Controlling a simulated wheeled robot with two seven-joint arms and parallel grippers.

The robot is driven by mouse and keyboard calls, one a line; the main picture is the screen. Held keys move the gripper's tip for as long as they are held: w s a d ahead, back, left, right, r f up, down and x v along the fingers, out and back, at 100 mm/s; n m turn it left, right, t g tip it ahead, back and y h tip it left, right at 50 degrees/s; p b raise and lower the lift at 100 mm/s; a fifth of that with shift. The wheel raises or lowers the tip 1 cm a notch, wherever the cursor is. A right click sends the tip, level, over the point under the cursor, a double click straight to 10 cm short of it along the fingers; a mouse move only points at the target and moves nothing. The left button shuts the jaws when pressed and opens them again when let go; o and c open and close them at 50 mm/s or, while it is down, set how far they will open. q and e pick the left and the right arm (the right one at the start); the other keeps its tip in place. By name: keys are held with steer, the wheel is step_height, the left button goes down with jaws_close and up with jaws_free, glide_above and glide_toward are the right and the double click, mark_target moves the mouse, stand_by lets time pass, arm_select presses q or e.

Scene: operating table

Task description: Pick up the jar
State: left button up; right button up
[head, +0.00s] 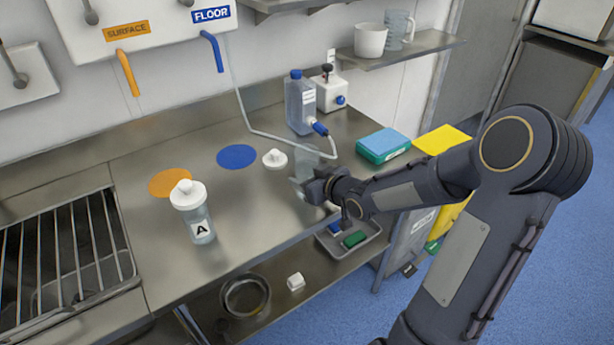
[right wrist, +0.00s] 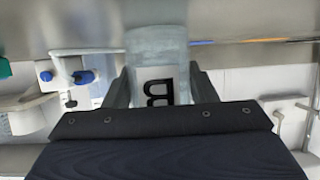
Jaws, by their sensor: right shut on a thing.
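In the right wrist view the jar (right wrist: 157,45) shows a white label with a black B, upside down. My right gripper (head: 310,188) is shut on this jar, with one finger on each side of it. I cannot tell whether the jar touches the counter. A white lid (head: 275,159) lies on the counter just left of it. A second jar (head: 199,226), labelled A and with a white lid on, stands further left. My left gripper is not in view.
A blue-capped bottle (head: 300,105) with a hose stands behind the jar. A teal and blue box (head: 383,147) is to the right. A blue disc (head: 236,157) and an orange disc (head: 170,182) mark the counter. A sink rack (head: 65,240) is at left.

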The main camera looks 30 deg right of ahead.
steer(key=shift+r, duration=0.15)
steer(key=shift+r+p, duration=0.4)
steer(key=shift+r, duration=0.55)
steer(key=s+r+p, duration=0.1)
steer(key=r, duration=0.1)
steer(key=s+r+p, duration=0.1)
steer(key=s+r, duration=0.1)
steer(key=s+r+p, duration=0.1)
steer(key=r+p, duration=0.1)
steer(key=r, duration=0.1)
steer(key=shift+s+a, duration=0.1)
steer(key=shift+s, duration=0.2)
steer(key=p, duration=0.4)
glide_toward(317, 159)
steer(key=shift+s+a+r, duration=0.85)
steer(key=shift+s+a, duration=0.15)
steer(key=shift+a, duration=0.55)
steer(key=shift+s, duration=0.1)
